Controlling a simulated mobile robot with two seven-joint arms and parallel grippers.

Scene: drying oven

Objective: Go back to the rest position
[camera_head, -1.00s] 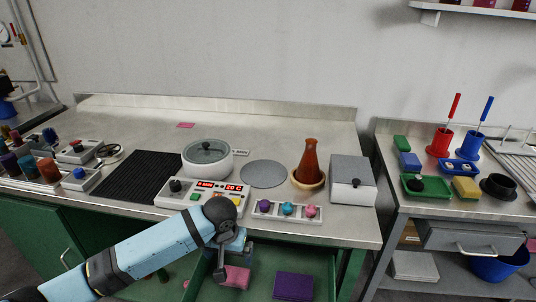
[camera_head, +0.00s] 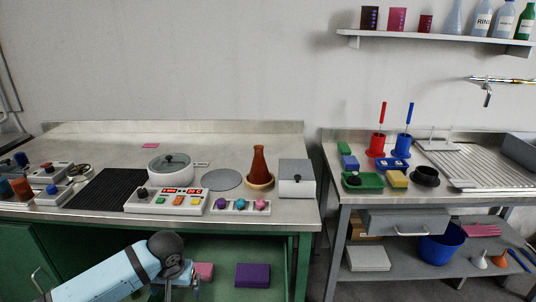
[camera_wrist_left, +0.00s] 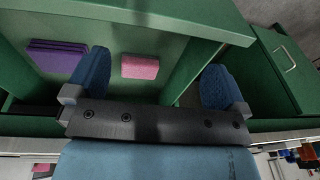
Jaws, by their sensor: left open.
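My left arm comes in from the lower left in the head view. Its gripper (camera_head: 178,283) is low, in front of the bench and over the open green drawer (camera_head: 225,250). In the left wrist view the two blue fingertips of the left gripper (camera_wrist_left: 152,82) are wide apart with nothing held between them. A pink block (camera_wrist_left: 140,67) lies in the drawer beyond the fingers, and a purple block (camera_wrist_left: 55,56) lies beside it. Both also show in the head view, the pink one (camera_head: 204,271) next to the gripper and the purple one (camera_head: 252,275) to its right. My right gripper is not in view.
The steel bench (camera_head: 110,145) carries a lidded white pot (camera_head: 170,168), a control panel (camera_head: 168,201), a brown flask (camera_head: 259,165) and a grey box (camera_head: 297,179). A second table (camera_head: 440,198) stands to the right, with a wall shelf (camera_head: 440,38) above.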

